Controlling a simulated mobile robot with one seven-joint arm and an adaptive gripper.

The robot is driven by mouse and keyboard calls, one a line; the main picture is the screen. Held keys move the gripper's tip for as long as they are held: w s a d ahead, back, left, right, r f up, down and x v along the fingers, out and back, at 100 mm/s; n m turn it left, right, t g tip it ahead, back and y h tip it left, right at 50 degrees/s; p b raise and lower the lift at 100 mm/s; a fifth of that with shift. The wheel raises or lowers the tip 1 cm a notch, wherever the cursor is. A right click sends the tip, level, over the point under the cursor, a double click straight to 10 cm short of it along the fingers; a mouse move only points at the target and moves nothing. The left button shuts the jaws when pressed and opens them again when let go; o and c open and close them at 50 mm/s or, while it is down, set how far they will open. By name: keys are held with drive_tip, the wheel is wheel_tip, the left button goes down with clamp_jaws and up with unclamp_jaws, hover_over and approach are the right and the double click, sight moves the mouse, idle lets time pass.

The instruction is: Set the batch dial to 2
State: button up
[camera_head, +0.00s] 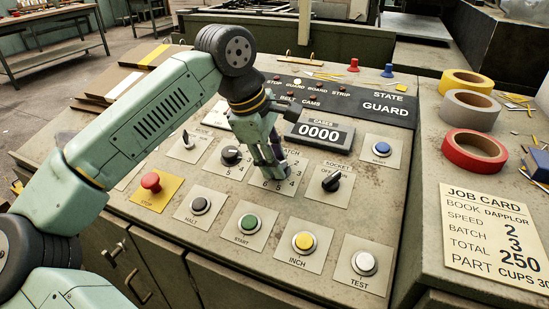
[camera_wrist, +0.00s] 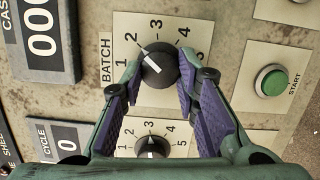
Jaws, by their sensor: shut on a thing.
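The batch dial (camera_wrist: 163,78) is a round black knob on a pale plate numbered around its edge, with BATCH printed beside it. Its white marking shows in the wrist view and seems to lean toward the 2, though the exact setting is hard to read. My gripper (camera_wrist: 158,68) has its purple-padded fingers on either side of this knob, shut on it. In the head view my gripper (camera_head: 268,163) reaches down onto the panel and hides the knob; only part of the numbered plate (camera_head: 285,187) shows.
A second black dial (camera_head: 231,155) is close to the left; it shows in the wrist view (camera_wrist: 151,147) below. The green START button (camera_head: 249,224), yellow INCH button (camera_head: 304,241) and SOCKET switch (camera_head: 331,182) are nearby. The job card (camera_head: 490,240) reads batch 3. Tape rolls (camera_head: 474,150) lie right.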

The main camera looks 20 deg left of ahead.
drive_tip(key=o, duration=1.2)
drive_tip(key=shift+c, duration=0.2)
drive_tip(key=v, duration=1.2)
